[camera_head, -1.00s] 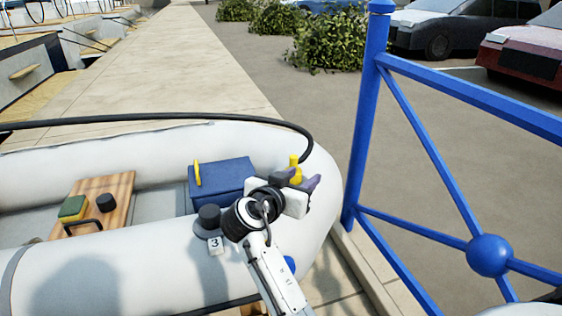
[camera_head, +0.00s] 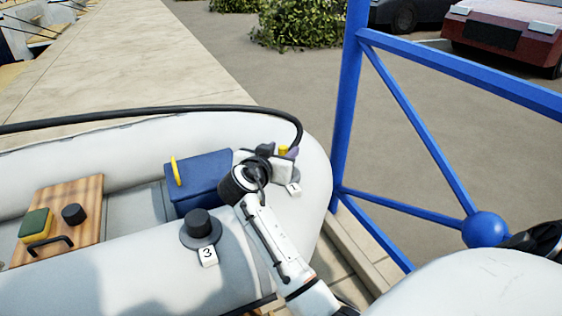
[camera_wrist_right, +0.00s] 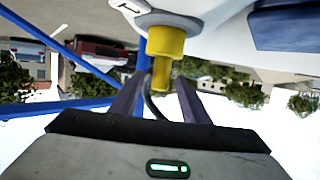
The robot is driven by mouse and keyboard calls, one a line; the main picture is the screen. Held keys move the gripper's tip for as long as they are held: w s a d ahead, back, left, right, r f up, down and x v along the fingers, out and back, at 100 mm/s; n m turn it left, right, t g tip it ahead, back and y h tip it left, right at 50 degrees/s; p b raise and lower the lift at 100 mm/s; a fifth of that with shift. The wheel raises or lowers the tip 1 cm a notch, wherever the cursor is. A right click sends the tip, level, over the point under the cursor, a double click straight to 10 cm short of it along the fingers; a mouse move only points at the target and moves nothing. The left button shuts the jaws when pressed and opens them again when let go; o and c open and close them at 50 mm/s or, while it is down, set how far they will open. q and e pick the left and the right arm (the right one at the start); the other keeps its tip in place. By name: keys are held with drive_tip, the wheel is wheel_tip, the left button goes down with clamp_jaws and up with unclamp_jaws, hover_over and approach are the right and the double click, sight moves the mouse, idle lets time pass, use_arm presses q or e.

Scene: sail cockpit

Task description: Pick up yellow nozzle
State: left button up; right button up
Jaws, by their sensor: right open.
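The yellow nozzle (camera_wrist_right: 166,44) shows in the right wrist view, a wide collar with a narrower tip, on a dark mount on the white boat tube. My right gripper (camera_wrist_right: 157,92) is open. Its two purple-grey fingers point toward the nozzle, and the narrow tip appears between them in the picture; contact cannot be told. In the head view only a small part of the nozzle (camera_head: 283,150) shows above my right gripper (camera_head: 288,158), at the dinghy's rounded end. The gripper hides the rest. My left gripper is not in view.
A blue box (camera_head: 200,180) with a yellow handle stands inside the white dinghy (camera_head: 100,142). A black knob (camera_head: 201,224) sits on the near tube. A wooden board (camera_head: 85,208) lies left. A black hose (camera_head: 150,112) runs behind; a blue railing (camera_head: 345,110) stands right.

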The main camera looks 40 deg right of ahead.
drive_tip(key=shift+w+d+f, duration=0.15)
drive_tip(key=shift+w+d, duration=0.15)
drive_tip(key=shift+d, duration=0.3)
clamp_jaws()
